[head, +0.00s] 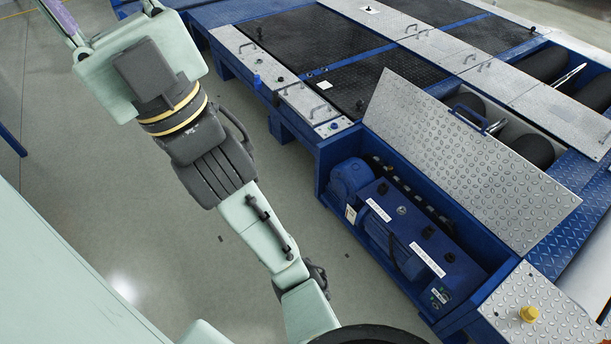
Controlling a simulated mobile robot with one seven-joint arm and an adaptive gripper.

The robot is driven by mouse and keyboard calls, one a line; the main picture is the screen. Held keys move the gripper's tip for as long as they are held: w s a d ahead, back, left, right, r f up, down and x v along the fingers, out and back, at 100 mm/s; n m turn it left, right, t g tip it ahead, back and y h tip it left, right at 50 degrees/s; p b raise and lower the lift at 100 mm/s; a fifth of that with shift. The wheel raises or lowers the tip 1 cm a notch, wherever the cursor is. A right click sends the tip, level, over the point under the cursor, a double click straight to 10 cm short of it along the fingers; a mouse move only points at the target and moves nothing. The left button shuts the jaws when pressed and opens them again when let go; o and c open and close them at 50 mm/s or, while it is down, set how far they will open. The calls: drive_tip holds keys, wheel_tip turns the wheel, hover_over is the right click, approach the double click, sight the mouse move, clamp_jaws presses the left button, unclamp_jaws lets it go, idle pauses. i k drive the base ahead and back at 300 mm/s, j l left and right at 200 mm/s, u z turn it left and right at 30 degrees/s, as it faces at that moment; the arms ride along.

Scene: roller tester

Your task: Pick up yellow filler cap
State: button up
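The yellow filler cap (529,313) sits on a silver tread-plate cover at the lower right of the head view. It looks upright, with a broad flange and a narrower top. Nothing of mine touches it. My arm rises from the bottom middle and runs out of the picture at the top left, far from the cap. My gripper is not in view, so its opening and any hold cannot be seen.
A blue open compartment (330,168) holds a blue motor and power unit (405,232). Its tread-plate lid (465,160) stands raised and tilted behind it. Rollers (530,148) show at the upper right. The grey floor (225,285) left of the tester is mostly clear.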

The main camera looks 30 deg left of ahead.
sight(530, 314)
drive_tip(key=u, duration=0.5)
drive_tip(key=z, duration=1.45)
drive_tip(key=i+l+u, duration=0.2)
drive_tip(key=l, duration=0.15)
drive_tip(key=i+l+u, duration=0.2)
drive_tip(key=l, duration=0.15)
drive_tip(key=l+u, duration=0.2)
drive_tip(key=l, duration=0.15)
drive_tip(key=i+l+u, duration=0.15)
drive_tip(key=l, duration=0.3)
